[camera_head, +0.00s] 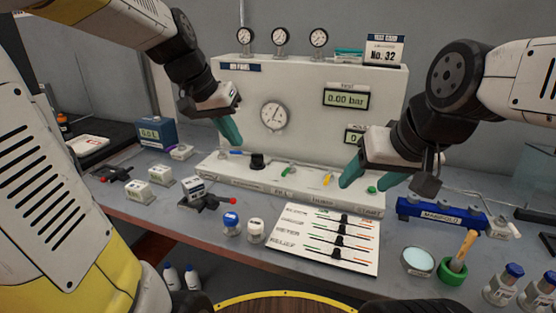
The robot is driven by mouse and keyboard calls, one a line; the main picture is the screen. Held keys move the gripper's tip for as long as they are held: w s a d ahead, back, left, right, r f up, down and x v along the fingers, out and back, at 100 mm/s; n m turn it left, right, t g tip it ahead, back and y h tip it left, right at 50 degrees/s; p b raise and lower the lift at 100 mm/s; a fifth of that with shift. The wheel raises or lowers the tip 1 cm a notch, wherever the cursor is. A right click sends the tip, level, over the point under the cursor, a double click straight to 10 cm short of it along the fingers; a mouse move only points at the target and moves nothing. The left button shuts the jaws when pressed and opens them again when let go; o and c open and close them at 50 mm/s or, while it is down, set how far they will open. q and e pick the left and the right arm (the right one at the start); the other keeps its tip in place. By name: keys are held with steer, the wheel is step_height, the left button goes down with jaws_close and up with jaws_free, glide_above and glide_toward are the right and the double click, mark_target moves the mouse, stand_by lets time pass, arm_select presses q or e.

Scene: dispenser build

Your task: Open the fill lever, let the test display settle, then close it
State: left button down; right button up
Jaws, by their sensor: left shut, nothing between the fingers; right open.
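The white panel (300,100) stands at the back of the bench. Its test display (346,98) reads 0.00 bar. A small green lever (288,170) sits on the panel's ledge, above a front label that seems to read FILL. My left gripper (232,138) is shut and empty. It hangs above the ledge's left end, near a blue lever (237,153) and left of the green one. My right gripper (367,181) is open and empty, near a green button (371,189) at the ledge's right end. Its hand partly hides a second display (354,136).
A black knob (257,161) and a yellow lever (327,179) flank the green lever. A white slider card (322,238) lies in front. A blue manifold (440,216), a green pot with a brush (453,270) and capped bottles crowd the right.

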arm_select(q)
steer(key=w+f+m+h, duration=0.1)
steer(key=w+f, duration=0.3)
steer(key=w, duration=0.4)
steer(key=w+f+m+g+h, duration=0.1)
steer(key=w+f, duration=0.3)
steer(key=w, duration=0.4)
steer(key=shift+w+f+g+h, duration=0.3)
steer(key=shift+w+f+h, duration=0.05)
steer(key=shift+w+h, duration=0.05)
glide_toward(288, 169)
steer(key=f, duration=0.1)
steer(key=w+a+f, duration=0.1)
steer(key=f, duration=0.1)
steer(key=w+a+f, duration=0.1)
steer(key=f, duration=0.1)
steer(key=shift+a, duration=0.25)
steer(key=shift+s+d+f, duration=0.1)
steer(key=shift+s+d, duration=0.05)
steer(key=shift+d, duration=0.45)
steer(key=shift+s+d+f, duration=0.1)
steer(key=shift+s+d, duration=0.05)
steer(key=shift+d, duration=0.45)
steer(key=shift+s+d+f, duration=0.2)
steer(key=shift+s+d, duration=0.05)
steer(key=shift+d, duration=0.45)
steer(key=shift+d, duration=0.15)
